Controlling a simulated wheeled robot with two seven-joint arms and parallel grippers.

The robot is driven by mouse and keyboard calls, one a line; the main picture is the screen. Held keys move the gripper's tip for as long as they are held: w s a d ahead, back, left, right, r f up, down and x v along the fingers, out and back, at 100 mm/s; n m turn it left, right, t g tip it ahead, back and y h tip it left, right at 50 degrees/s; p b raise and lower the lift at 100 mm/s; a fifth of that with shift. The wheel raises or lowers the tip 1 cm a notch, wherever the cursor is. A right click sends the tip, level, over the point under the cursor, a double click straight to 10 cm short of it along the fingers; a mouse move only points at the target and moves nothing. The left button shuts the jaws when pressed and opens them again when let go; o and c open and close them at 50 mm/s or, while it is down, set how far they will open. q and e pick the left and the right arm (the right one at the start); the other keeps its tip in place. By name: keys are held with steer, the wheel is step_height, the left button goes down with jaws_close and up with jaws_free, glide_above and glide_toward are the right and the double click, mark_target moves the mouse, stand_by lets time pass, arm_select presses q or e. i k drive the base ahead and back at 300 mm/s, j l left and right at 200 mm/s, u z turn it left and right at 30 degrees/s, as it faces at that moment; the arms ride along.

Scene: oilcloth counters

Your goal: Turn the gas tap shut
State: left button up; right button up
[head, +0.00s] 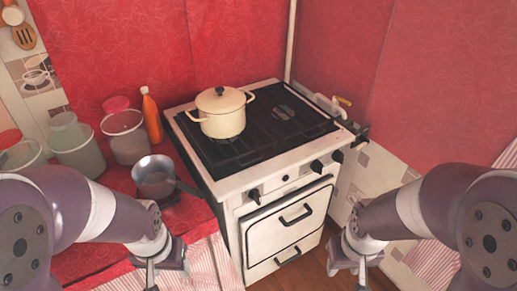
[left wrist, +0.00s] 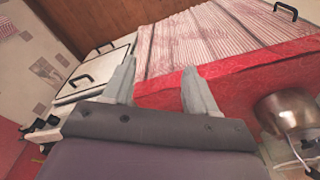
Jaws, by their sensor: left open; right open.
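My left gripper (head: 165,275) is low in front of the red counter, left of the stove front. In the left wrist view its two fingers (left wrist: 158,72) are spread, with nothing between them. My right gripper (head: 347,272) is open and empty, low at the right of the stove front. Both grippers are far from the yellow handle.
A cream lidded pot (head: 222,119) stands on the stove's black hob. Black knobs (head: 316,167) stick out along its front. A small metal pan (head: 155,178), an orange bottle (head: 152,118) and several tubs (head: 126,138) crowd the left counter. A tiled wall (head: 372,172) is right of the stove.

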mark_target(335, 98)
steer(key=i+l+z, duration=0.15)
steer(key=z, duration=0.2)
steer(key=i+l+z, duration=0.15)
steer(key=z, duration=0.2)
steer(key=i+l+z, duration=0.1)
steer(key=z, duration=0.25)
steer(key=i, duration=0.1)
